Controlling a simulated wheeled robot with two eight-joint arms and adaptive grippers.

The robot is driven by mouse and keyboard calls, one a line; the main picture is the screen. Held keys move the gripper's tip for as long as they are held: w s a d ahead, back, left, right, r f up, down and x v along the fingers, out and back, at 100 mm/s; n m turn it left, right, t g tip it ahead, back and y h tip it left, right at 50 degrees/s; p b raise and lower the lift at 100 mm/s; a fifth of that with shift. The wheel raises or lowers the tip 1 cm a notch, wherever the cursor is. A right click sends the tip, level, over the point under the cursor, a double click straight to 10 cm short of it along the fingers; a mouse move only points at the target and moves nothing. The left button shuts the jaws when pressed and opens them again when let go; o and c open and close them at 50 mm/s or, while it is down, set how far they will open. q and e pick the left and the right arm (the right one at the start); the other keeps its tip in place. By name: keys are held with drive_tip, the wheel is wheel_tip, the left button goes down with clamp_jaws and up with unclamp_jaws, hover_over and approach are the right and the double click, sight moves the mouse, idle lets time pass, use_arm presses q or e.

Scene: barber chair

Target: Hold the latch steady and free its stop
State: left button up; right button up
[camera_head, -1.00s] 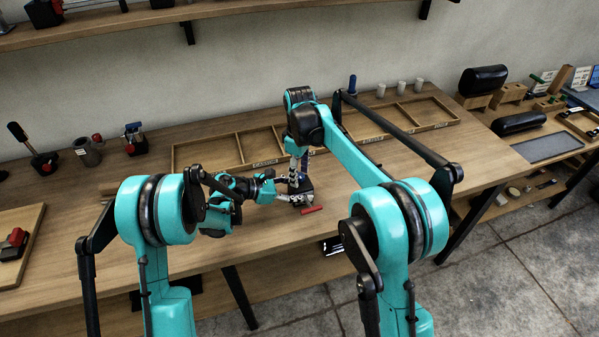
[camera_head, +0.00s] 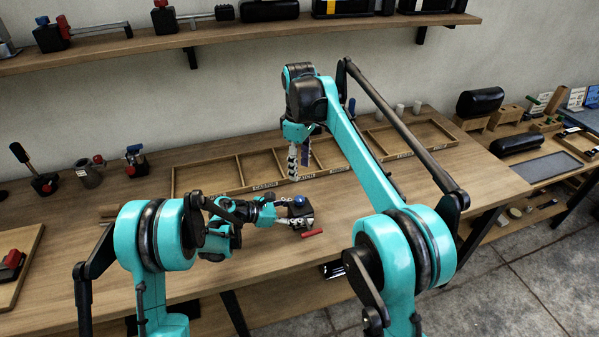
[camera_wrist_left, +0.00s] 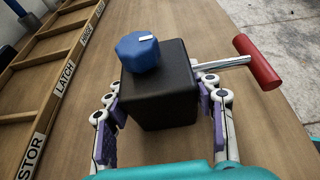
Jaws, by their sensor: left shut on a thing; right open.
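The latch is a black block (camera_wrist_left: 163,92) with a blue knob (camera_wrist_left: 138,50) on top and a metal rod ending in a red handle (camera_wrist_left: 257,62) on its right side. In the head view its red handle (camera_head: 312,233) points toward the front edge of the bench. My left gripper (camera_head: 297,216) is shut on the block, with a finger on each side of it, as the left wrist view shows. My right gripper (camera_head: 299,163) is open and empty, above and behind the latch, apart from the knob. The block's underside is hidden.
A long wooden tray (camera_head: 207,204) with labelled compartments lies behind the latch; one label reads LATCH. Several small devices (camera_head: 89,169) stand at the bench's back left, and a board with a red-handled part (camera_head: 12,262) lies at far left. Bare bench (camera_head: 265,265) lies in front.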

use_arm(q)
drive_tip(key=o, duration=1.7)
